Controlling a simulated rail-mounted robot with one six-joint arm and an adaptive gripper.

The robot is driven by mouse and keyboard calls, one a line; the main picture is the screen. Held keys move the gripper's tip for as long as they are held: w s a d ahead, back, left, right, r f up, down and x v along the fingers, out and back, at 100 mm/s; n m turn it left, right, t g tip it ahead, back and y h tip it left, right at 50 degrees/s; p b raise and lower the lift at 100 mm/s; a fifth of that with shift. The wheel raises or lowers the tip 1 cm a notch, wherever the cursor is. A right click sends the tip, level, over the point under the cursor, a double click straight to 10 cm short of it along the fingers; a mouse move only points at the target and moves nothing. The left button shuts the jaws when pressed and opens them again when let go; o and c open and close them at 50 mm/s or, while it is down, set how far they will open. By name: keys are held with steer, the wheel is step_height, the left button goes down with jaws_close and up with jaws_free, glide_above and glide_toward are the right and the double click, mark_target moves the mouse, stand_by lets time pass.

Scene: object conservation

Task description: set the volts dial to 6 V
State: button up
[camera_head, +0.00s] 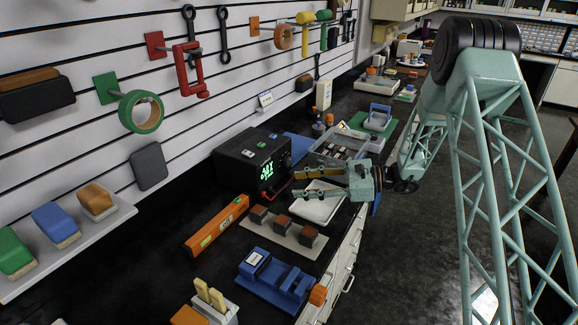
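The power supply (236,155) is a black box on the dark bench, left of the picture's middle. Its front panel faces right and carries a lit green display (267,170), whose digits are too small to read surely. Dark knob shapes sit beside the display; I cannot tell which is the volts dial or where it points. My gripper (294,184) reaches in from the right, its two fingers pointing left toward the front panel. The fingers are apart with nothing visible between them. I cannot tell whether a fingertip touches the panel.
A white tray (316,208) lies below my gripper. A board with several dark blocks (309,236) and an orange level (217,224) lie in front of the supply. A blue fixture (270,280) is nearer. A grey bin (350,140) stands behind my gripper. Tools hang on the slatted wall.

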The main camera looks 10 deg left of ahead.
mark_target(289, 162)
steer(key=w+d+m+t, duration=0.1)
steer(key=w+d+t, duration=0.1)
steer(key=w, duration=0.1)
steer(key=w+d+f+m+t, duration=0.1)
steer(key=w+d+m+t, duration=0.1)
steer(key=w+d, duration=0.1)
steer(key=w+d+m+t, duration=0.1)
steer(key=w+d+t, duration=0.1)
steer(key=w+d, duration=0.1)
steer(key=shift+w+f+m+t+y, duration=0.25)
steer(key=shift+f+m+t+y, duration=0.05)
steer(key=shift+y, duration=0.1)
steer(key=shift+a, duration=0.2)
steer(key=shift+b+x, duration=0.85)
steer(key=shift+x, duration=5.95)
steer(key=shift+c, duration=0.7)
steer(key=c, duration=0.7)
